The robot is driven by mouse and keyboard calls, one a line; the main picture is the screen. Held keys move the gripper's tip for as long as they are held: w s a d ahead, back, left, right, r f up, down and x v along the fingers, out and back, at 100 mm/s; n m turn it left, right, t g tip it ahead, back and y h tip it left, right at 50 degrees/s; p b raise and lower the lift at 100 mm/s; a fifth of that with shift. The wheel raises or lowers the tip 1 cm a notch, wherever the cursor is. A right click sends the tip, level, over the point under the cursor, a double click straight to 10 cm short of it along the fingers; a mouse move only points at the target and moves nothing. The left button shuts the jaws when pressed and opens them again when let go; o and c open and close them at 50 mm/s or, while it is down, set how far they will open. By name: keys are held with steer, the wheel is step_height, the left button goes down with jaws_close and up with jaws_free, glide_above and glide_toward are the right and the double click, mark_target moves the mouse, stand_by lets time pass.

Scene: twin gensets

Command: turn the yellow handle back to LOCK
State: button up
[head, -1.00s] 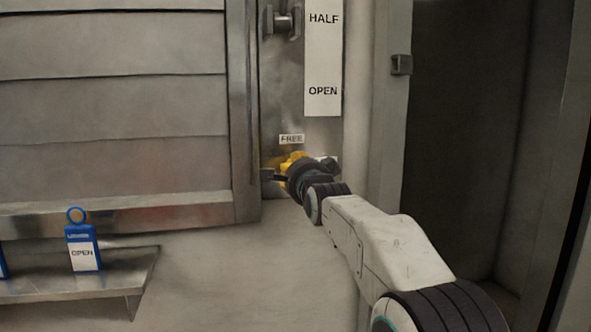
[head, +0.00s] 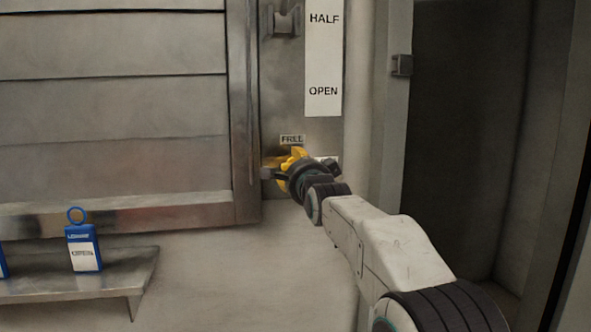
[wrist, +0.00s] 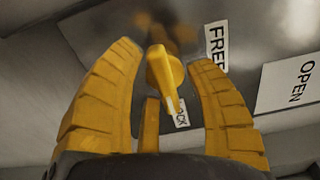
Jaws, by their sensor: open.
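The yellow handle (wrist: 163,68) sits on the grey metal panel, between my two fingers in the wrist view. A pale stripe on its lower end lies beside a small white label, partly covered, on which "OCK" shows (wrist: 181,113). The FREE label (wrist: 217,52) is to the right of the handle there. My gripper (wrist: 165,56) is open, with a finger on each side of the handle and gaps visible. In the head view, yellow (head: 297,154) shows at my gripper (head: 284,172), just below the FREE label (head: 292,140); the wrist hides most of the handle.
A slatted shutter (head: 110,110) is at left. A dark recess is at right.

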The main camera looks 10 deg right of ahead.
steer(key=shift+s, duration=0.1)
steer(key=s, duration=1.1)
steer(key=shift+s, duration=0.4)
